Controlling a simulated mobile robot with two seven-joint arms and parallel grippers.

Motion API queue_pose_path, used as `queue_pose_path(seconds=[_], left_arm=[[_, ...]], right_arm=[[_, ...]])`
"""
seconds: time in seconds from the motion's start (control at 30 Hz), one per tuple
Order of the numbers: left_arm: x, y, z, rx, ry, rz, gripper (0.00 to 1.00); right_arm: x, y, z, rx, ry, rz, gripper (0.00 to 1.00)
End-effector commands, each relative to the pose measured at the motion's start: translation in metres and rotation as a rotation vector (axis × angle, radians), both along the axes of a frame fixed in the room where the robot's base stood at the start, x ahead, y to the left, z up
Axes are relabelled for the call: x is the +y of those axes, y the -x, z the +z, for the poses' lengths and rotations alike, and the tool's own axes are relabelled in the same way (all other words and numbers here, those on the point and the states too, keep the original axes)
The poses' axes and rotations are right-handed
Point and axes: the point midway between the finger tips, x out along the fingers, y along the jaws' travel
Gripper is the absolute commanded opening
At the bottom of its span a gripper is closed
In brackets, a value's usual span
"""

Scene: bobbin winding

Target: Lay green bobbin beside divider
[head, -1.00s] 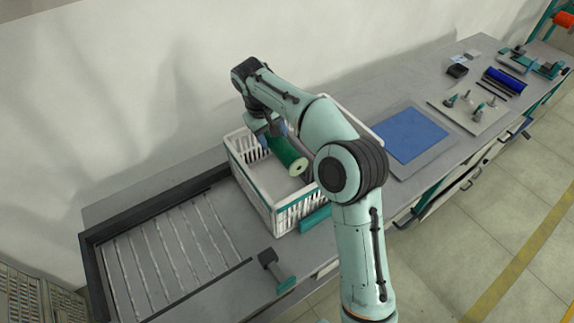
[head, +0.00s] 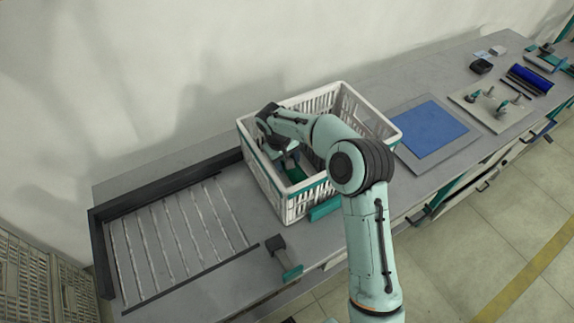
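My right arm reaches over the white crate, and its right gripper (head: 288,166) points down inside, near the crate's left part. A sliver of dark green, apparently the green bobbin (head: 302,160), shows beside the gripper; the forearm and wrist hide most of it. I cannot see whether the fingers are closed around it or whether it touches the crate floor. The white crate (head: 262,178) has slotted walls and teal trim. I cannot make out a divider in it, as my arm covers the crate's middle. My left gripper is not in view.
A slatted tray (head: 170,235) with dark rails lies left of the crate. A blue mat on a grey plate (head: 428,130) lies to the right, with fixtures (head: 495,107) and a blue roll (head: 533,78) beyond. A small dark-and-teal clamp (head: 285,260) stands at the front edge.

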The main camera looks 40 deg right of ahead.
Motion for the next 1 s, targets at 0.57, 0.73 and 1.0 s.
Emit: queue_pose_path(seconds=[0.57, 0.73, 1.0], left_arm=[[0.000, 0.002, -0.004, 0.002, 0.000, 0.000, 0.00], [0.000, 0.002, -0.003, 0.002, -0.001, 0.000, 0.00], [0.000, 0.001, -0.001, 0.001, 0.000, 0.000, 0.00]], right_arm=[[0.000, 0.000, -0.026, -0.002, 0.001, 0.000, 0.17], [0.000, 0.000, -0.025, -0.001, 0.000, 0.000, 0.81], [0.000, -0.001, -0.021, -0.002, 0.000, -0.001, 0.81]])
